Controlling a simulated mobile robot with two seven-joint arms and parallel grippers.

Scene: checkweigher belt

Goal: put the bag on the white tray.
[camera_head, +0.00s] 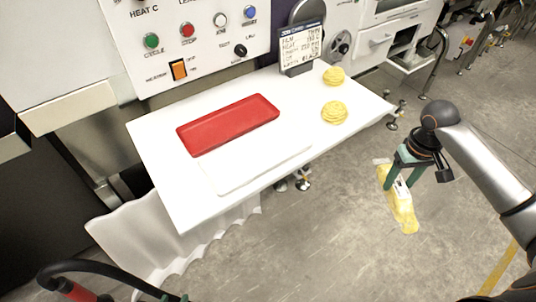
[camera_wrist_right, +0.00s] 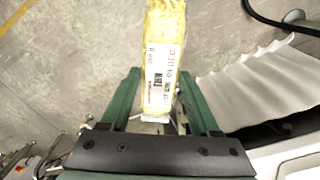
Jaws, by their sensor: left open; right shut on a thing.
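The bag (camera_head: 404,211) is yellow with a white label and hangs in my right gripper (camera_head: 400,182), over the floor to the right of the table. In the right wrist view the bag (camera_wrist_right: 165,25) sits between the two green fingers, label facing the camera. The white tray (camera_head: 255,167) is a flat, empty tray near the front edge of the white table, in front of a red tray. The bag is well apart from it. Of my left gripper (camera_head: 178,298), only a small dark green part shows at the bottom edge; it is open, away from the bag.
The red tray (camera_head: 228,124) lies empty behind the white tray. Two yellow nest-like bundles (camera_head: 334,113) sit at the table's right side, near a display (camera_head: 300,48). A control panel (camera_head: 195,35) stands behind. The white table (camera_head: 165,150) is otherwise clear.

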